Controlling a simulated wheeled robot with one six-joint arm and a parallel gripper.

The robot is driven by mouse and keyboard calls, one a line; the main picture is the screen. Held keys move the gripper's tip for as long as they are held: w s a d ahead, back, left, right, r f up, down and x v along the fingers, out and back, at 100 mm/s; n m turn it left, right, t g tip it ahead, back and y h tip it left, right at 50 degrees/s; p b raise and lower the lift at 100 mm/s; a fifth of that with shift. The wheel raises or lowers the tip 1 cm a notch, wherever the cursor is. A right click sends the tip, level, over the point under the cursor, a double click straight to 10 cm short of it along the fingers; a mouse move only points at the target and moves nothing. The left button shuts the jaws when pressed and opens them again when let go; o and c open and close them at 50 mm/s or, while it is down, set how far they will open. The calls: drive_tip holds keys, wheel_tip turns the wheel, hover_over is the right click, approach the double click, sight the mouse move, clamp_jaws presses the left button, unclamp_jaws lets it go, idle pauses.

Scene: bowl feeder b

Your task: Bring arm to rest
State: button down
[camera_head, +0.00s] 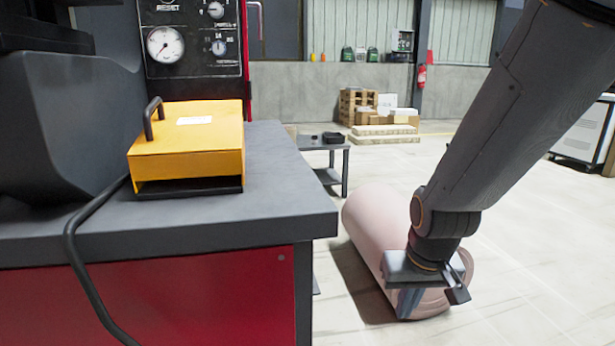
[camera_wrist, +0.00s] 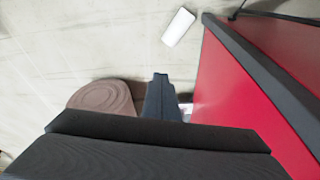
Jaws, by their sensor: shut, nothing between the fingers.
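My arm reaches down from the top right in the head view, with my gripper (camera_head: 408,303) pointing down at its lower end. The gripper is shut and empty, in front of a pink roll (camera_head: 372,222) lying on the floor. In the wrist view, the shut fingers (camera_wrist: 162,98) show at the centre, between the roll's round end (camera_wrist: 105,97) and the red cabinet (camera_wrist: 235,85). I cannot tell whether the gripper touches the roll.
A grey-topped red workbench (camera_head: 283,195) fills the left, carrying a yellow box pedal (camera_head: 190,150) with a black cable. A small grey table (camera_head: 325,145) stands behind. Pallets and boxes (camera_head: 385,120) lie by the back wall.

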drive_tip(key=s+a+r+n+g+y, duration=0.1)
drive_tip(key=s+a+r+n+g, duration=0.15)
drive_tip(key=s+a, duration=0.7)
drive_tip(key=s+a+r+n+g+y, duration=0.1)
drive_tip(key=s+a+r+n, duration=0.25)
drive_tip(key=s+a, duration=0.6)
drive_tip(key=d+r+m+h+p, duration=0.1)
drive_tip(key=d+r+m+p, duration=0.2)
drive_tip(key=d+r+p, duration=0.6)
drive_tip(key=w+d+r+m+h+p, duration=0.1)
drive_tip(key=d+r+m+p, duration=0.2)
drive_tip(key=d+r+p, duration=0.7)
wheel_tip(320, 180, up, 7)
drive_tip(key=p, duration=1.3)
drive_tip(key=shift+w+p, duration=0.2)
drive_tip(key=shift+p, duration=0.15)
drive_tip(key=shift+d+t, duration=0.2)
drive_tip(key=shift+t, duration=0.05)
